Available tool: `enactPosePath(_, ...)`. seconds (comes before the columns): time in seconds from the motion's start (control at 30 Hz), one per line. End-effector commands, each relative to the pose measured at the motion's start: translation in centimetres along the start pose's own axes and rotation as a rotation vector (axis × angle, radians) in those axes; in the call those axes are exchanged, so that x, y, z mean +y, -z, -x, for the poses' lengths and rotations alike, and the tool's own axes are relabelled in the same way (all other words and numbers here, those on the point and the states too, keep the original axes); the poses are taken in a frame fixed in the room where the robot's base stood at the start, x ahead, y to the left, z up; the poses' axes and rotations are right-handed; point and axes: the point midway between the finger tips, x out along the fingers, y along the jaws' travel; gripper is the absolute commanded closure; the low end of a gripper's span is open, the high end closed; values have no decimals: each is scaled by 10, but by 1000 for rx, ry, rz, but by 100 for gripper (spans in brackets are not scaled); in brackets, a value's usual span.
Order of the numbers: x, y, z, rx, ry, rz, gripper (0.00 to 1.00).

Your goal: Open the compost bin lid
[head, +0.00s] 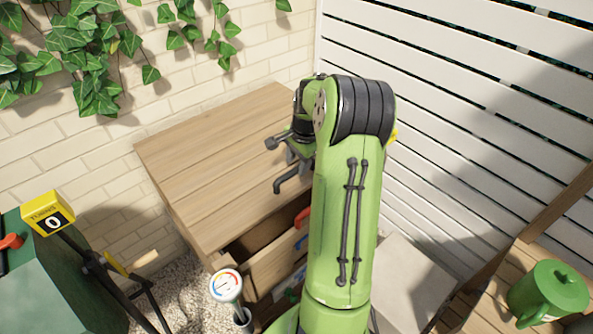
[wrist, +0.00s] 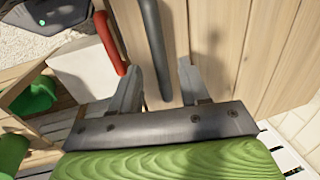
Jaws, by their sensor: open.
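A wooden chest (head: 205,160) with a wide plank top stands against the brick wall in the head view. I take it for the compost bin; its plank top lies flat, like a shut lid. A dark grey bar handle (head: 292,180) juts out at its right side. My gripper (head: 294,155) is beside this handle, partly hidden by my green arm. In the wrist view my gripper (wrist: 158,66) is open, and the dark bar (wrist: 152,40) runs between its two fingers. Whether they touch it, I cannot tell. Pale planks lie close behind.
A drawer (head: 277,262) under the top is partly out, with a red handle (head: 302,217). A dial thermometer (head: 227,287) stands in front. A dark green box (head: 50,270) and a yellow counter (head: 48,212) are at left. A green watering can (head: 548,293) is at right.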

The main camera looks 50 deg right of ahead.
Motion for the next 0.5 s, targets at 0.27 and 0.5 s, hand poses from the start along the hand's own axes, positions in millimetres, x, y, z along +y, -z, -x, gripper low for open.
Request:
enactPosePath(0.27,0,0,-24,1,1,0,55)
enactPosePath(0.5,0,0,-23,1,1,0,65)
